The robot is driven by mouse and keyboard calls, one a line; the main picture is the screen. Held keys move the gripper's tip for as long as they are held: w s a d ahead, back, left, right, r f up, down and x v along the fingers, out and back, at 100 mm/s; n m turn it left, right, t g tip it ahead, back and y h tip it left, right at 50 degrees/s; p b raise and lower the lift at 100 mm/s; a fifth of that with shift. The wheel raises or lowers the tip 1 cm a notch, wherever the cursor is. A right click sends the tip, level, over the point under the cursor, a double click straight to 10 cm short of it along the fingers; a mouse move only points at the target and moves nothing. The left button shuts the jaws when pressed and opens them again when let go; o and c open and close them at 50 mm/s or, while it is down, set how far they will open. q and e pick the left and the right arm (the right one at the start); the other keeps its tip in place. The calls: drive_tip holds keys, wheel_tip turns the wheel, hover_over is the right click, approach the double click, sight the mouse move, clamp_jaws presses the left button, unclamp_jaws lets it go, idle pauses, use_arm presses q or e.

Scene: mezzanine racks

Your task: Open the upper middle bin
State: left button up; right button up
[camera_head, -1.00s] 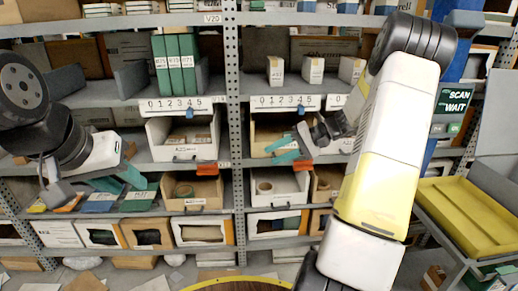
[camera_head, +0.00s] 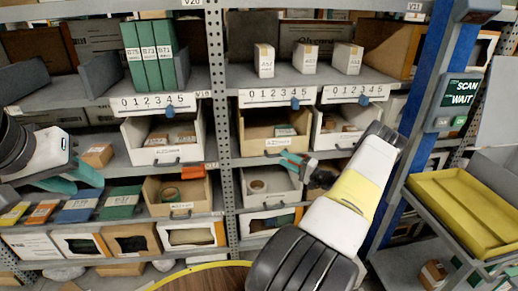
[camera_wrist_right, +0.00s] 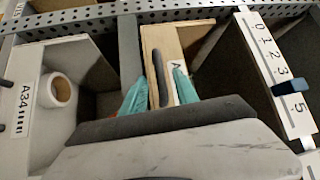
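The upper middle bin (camera_head: 262,146) is a tan bin with a pale front label and a dark handle, under a 0–5 scale strip in the head view. In the right wrist view its tan front (camera_wrist_right: 178,42) and dark handle (camera_wrist_right: 160,70) show. My right gripper (camera_head: 294,164) is just in front of and below this bin. Its teal fingers (camera_wrist_right: 160,92) are apart, one on each side of the handle in the picture; I cannot tell whether they touch it. My left gripper (camera_head: 72,180) is open and empty at the left, by the lower shelf.
White bins stand left (camera_head: 168,153) and right (camera_head: 335,140) of it. Below is a white bin (camera_wrist_right: 87,70) holding a tape roll. A perforated post (camera_head: 217,100) is to the left. A blue post (camera_head: 425,90) and yellow tray (camera_head: 465,205) are to the right.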

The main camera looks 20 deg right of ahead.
sight(278, 156)
drive_tip(key=shift+x, duration=2)
clamp_jaws()
